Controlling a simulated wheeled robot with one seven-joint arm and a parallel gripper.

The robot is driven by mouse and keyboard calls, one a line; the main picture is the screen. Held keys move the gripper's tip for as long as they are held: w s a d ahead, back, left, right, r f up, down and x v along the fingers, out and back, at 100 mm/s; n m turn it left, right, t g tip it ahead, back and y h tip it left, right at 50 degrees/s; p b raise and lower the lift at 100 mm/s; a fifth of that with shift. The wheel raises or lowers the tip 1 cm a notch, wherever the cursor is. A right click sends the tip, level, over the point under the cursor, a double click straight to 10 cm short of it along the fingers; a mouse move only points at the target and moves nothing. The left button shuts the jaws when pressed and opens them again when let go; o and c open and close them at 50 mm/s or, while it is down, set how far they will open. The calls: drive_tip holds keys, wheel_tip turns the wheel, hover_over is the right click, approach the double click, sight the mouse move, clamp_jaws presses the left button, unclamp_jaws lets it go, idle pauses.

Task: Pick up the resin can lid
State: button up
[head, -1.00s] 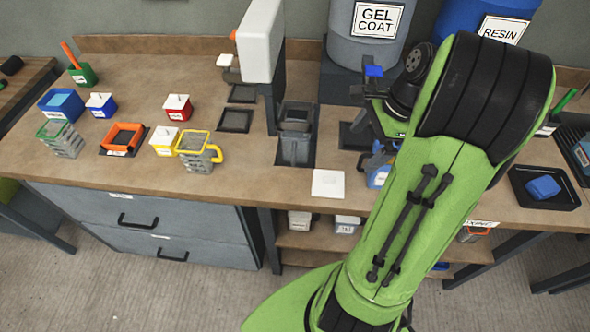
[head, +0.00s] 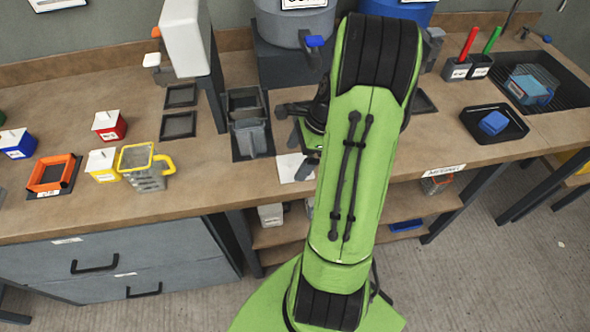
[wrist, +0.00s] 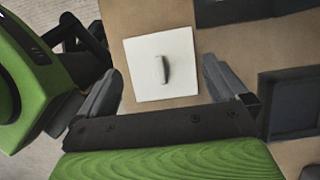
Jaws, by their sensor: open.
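The resin can lid (wrist: 145,80) is a white square plate with a small dark upright handle (wrist: 162,69) in its middle. In the wrist view it lies flat on the brown bench, between and beyond the fingertips of my gripper (wrist: 160,78). My gripper is open and empty, with one finger on each side of the lid's line. In the head view the lid (head: 291,168) is partly hidden by my gripper (head: 297,150) and arm, near the bench's front edge.
A grey bin (head: 250,139) stands in a dark recess left of the lid. A black tray (head: 516,130) with a blue block (head: 493,122) lies right.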

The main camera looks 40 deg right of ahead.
sight(295, 165)
drive_tip(key=x, duration=0.2)
drive_tip(key=shift+w+a+f, duration=0.1)
drive_tip(key=shift+f, duration=0.15)
